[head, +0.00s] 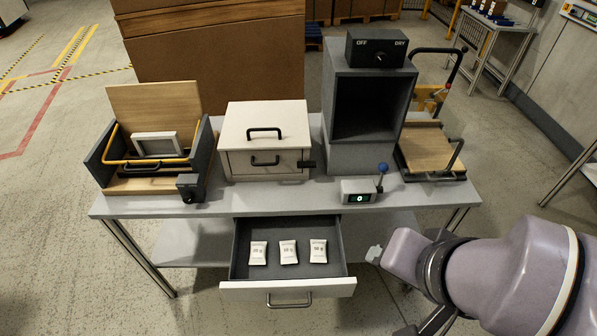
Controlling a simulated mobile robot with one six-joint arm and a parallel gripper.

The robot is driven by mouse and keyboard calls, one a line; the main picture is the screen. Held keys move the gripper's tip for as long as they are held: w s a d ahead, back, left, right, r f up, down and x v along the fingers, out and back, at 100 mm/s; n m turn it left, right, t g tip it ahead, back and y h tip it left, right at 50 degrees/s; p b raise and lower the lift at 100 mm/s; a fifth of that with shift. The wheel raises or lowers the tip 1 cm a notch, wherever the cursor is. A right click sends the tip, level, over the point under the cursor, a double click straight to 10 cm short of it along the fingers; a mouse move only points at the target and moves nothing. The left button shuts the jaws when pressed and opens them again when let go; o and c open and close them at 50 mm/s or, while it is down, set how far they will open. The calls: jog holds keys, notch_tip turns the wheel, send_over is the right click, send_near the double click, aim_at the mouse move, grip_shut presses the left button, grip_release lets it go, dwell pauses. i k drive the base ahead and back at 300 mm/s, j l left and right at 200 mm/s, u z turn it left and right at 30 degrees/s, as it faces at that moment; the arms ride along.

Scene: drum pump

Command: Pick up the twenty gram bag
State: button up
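Three small white bags lie side by side in the open drawer below the table: a left bag (258,253), a middle bag (289,252) and a right bag (318,251). Each has a printed gram label. The print is too small to read surely; the left one looks most like 20 g. The drawer (286,289) is pulled out towards me. My arm reaches in from the right. A small grey end piece, apparently part of my gripper (374,255), is right of the drawer and apart from the bags. Its fingers cannot be made out.
On the table (225,197) stand a wooden-lidded box (153,100), a white lidded box (264,135), a dark open cabinet (372,105) with an OFF/DRY knob, a small display unit (359,191) with a blue-knobbed lever, and a wooden-topped fixture (431,150). The space above the drawer is open.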

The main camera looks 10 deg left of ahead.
aim_at(257, 255)
jog(key=j+u, duration=0.15)
jog(key=u, duration=0.65)
jog(key=k+l, duration=0.1)
jog(key=k, duration=0.15)
